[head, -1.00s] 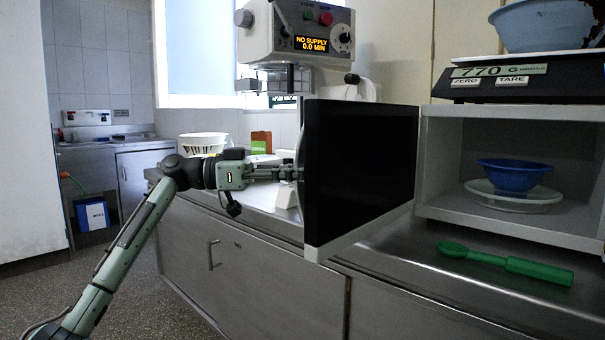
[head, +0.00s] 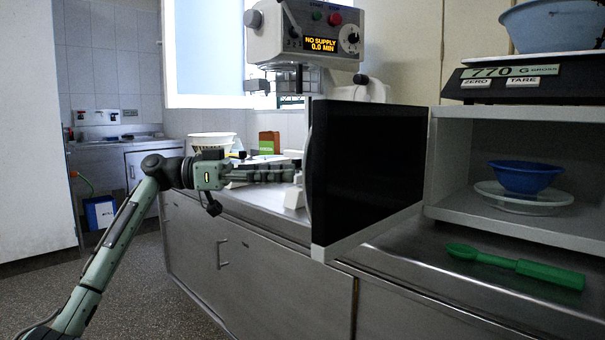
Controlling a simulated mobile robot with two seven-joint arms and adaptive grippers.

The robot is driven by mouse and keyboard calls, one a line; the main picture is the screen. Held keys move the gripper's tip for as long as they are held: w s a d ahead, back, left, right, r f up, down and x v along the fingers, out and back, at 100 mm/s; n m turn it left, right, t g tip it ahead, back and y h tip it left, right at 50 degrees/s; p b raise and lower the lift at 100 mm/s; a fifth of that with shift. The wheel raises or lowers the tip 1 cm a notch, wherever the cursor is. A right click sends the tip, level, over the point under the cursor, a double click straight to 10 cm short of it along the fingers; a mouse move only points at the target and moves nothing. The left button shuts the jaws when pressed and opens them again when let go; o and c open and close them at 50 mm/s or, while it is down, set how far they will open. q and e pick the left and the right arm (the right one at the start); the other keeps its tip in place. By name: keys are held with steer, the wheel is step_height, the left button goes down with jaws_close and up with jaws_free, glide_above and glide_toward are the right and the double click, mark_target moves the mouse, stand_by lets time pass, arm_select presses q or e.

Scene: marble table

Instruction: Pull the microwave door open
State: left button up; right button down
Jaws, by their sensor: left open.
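The microwave (head: 433,165) stands at the right with its dark door (head: 365,172) swung wide open toward the left. Its inside shows a blue bowl (head: 525,176) on a glass turntable plate (head: 545,200). The door's pale curved handle (head: 307,165) is on the door's left edge, seen nearly edge-on. My left gripper (head: 288,175) is open, just left of the handle, pointing at it. A small gap seems to lie between fingertips and handle; I cannot tell for sure. My right gripper is not in view.
A green spoon (head: 515,265) lies on the steel counter in front of the microwave. A scale (head: 530,80) with a large blue bowl (head: 553,25) sits on top.

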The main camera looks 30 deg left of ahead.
arm_select(q)
steer(key=v, duration=0.6)
steer(key=shift+s+a, duration=0.2)
steer(key=shift+a, duration=0.1)
